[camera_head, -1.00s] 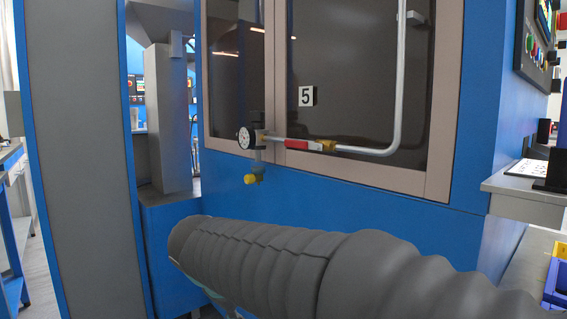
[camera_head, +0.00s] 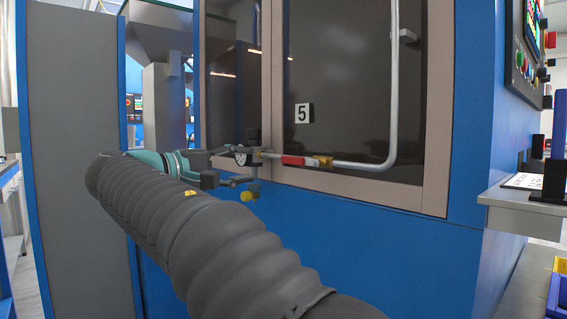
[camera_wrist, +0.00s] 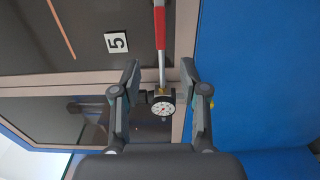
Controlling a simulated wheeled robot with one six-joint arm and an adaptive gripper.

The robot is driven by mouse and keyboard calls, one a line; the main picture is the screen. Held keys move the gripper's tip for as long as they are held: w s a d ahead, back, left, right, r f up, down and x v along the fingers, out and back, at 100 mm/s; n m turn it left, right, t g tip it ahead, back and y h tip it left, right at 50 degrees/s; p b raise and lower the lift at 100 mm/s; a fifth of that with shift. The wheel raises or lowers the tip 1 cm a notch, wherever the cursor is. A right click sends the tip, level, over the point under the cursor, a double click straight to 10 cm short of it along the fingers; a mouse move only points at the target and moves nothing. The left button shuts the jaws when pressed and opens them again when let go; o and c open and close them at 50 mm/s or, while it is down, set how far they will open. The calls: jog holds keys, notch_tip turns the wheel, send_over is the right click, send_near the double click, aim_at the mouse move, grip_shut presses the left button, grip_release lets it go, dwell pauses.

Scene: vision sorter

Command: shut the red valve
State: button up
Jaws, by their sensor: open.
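The red valve handle (camera_head: 293,160) lies level along the silver pipe (camera_head: 365,165) on the front of the blue cabinet. It also shows at the top of the wrist view (camera_wrist: 160,27), with a silver stem running down to a brass fitting. A round white-faced gauge (camera_wrist: 161,108) sits just below the fitting. My gripper (camera_wrist: 160,72) is open, with one finger on each side of the stem and its tips short of the red grip. In the head view my gripper (camera_head: 240,164) is at the gauge, left of the red handle, and partly hides the gauge.
A yellow knob (camera_head: 249,195) hangs below the gauge. The dark cabinet window bears a white "5" sign (camera_head: 303,113). A grey panel (camera_head: 75,150) stands at left. A control panel (camera_head: 528,55) and a shelf (camera_head: 500,198) are at right.

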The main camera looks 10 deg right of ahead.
aim_at(290, 160)
jog(key=x, duration=1.1)
jog(key=shift+w+d, duration=0.15)
jog(key=shift+d, duration=0.1)
jog(key=shift+c, duration=0.3)
grip_shut()
